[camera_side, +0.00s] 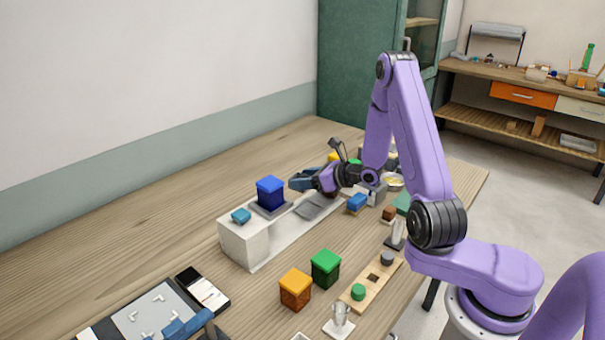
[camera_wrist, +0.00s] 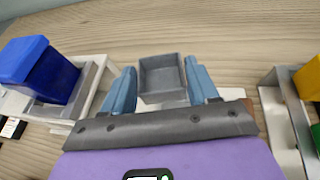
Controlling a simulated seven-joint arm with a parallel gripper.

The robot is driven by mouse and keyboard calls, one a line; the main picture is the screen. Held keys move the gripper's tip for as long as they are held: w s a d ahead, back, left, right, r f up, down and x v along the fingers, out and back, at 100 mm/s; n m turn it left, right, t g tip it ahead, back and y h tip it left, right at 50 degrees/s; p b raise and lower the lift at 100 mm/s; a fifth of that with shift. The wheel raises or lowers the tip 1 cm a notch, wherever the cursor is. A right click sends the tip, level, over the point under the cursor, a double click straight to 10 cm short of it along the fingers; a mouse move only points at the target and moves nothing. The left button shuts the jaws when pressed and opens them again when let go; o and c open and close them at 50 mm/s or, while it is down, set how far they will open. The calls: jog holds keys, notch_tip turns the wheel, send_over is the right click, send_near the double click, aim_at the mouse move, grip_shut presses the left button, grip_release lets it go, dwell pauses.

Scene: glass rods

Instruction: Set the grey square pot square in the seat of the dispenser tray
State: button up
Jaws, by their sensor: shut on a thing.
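The grey square pot (camera_wrist: 162,80) is an open-topped box between the blue fingers of my gripper (camera_wrist: 161,88) in the wrist view. My gripper is shut on it. In the side view my gripper (camera_side: 303,182) is above the table, behind the white dispenser; I cannot make out the pot apart from the fingers there. The dispenser tray seems to be the long low white base (camera_side: 283,238) with a grey square plate (camera_side: 316,207) on it, to the right of and below my gripper. The pot appears held apart from that plate.
A blue bin (camera_side: 270,190) stands on the dispenser close to the left of my gripper. Orange (camera_side: 295,288) and green (camera_side: 325,268) boxes stand in front. Bare table (camera_side: 170,225) lies behind and left.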

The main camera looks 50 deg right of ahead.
aim_at(313, 212)
jog(key=shift+s+d+f+m+h, duration=0.3)
jog(key=shift+s+f+m+h, duration=0.15)
jog(key=shift+f+m+h, duration=0.15)
jog(key=shift+s+d+f+m+h, duration=0.25)
jog(key=shift+s+f+m+h, duration=0.2)
jog(key=shift+h, duration=0.25)
jog(key=shift+f, duration=2.75)
jog(key=o, duration=1.2)
jog(key=shift+c, duration=0.2)
